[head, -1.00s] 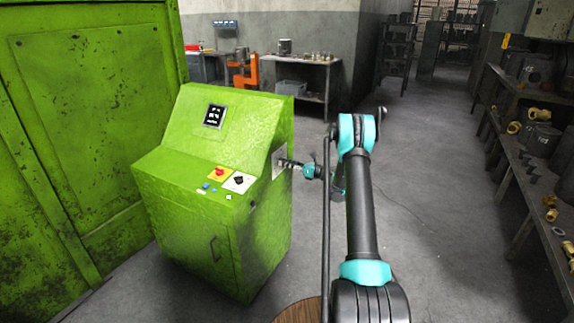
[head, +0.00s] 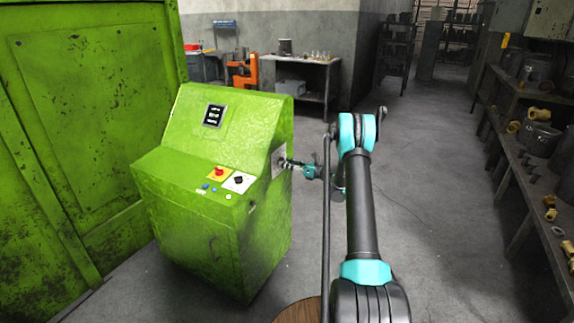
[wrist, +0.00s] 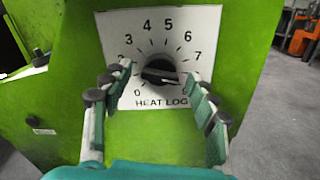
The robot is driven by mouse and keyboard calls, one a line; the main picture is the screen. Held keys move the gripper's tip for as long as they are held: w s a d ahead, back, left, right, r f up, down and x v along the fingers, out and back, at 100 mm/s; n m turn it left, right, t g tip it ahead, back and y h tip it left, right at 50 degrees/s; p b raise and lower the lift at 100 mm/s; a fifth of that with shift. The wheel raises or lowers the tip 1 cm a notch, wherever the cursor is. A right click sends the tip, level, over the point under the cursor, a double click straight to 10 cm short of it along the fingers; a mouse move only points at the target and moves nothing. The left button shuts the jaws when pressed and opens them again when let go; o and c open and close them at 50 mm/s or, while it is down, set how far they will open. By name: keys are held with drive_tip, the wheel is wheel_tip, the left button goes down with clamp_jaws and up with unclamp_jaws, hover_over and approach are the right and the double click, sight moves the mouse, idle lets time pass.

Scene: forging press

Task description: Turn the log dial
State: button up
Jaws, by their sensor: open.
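The log dial (wrist: 160,70) is a black round knob on a white plate marked "HEAT LOG" (wrist: 168,24) with numbers around it. The plate is on the right side of the green console (head: 215,140). My gripper (wrist: 162,78) is open, with one finger on each side of the knob in the wrist view. I cannot tell whether the fingertips touch it.
A workbench (head: 318,75) stands behind. A shelf with metal parts (head: 535,140) runs along the right. The grey floor between is clear.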

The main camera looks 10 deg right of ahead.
drive_tip(key=v, duration=1.1)
drive_tip(key=shift+s+d, duration=0.2)
drive_tip(key=shift+d, duration=0.1)
drive_tip(key=s+a+r+n+g+h, duration=0.35)
drive_tip(key=s+a+n, duration=0.3)
drive_tip(key=s, duration=0.35)
drive_tip(key=s+a+r+n+g+h, duration=0.25)
drive_tip(key=s+a+r+n, duration=0.25)
drive_tip(key=s+n, duration=0.4)
drive_tip(key=s+d+f+n+h, duration=0.2)
drive_tip(key=s+n+h, duration=0.2)
drive_tip(key=s, duration=1.1)
drive_tip(key=s+d+f+n+h, duration=0.2)
drive_tip(key=s+n, duration=0.6)
drive_tip(key=s, duration=0.6)
drive_tip(key=d+h, duration=0.1)
drive_tip(key=h, duration=0.1)
drive_tip(key=shift+s+d+f+n+h, duration=0.2)
drive_tip(key=shift+s+d+n+h, duration=0.1)
drive_tip(key=shift+s+d+n, duration=0.05)
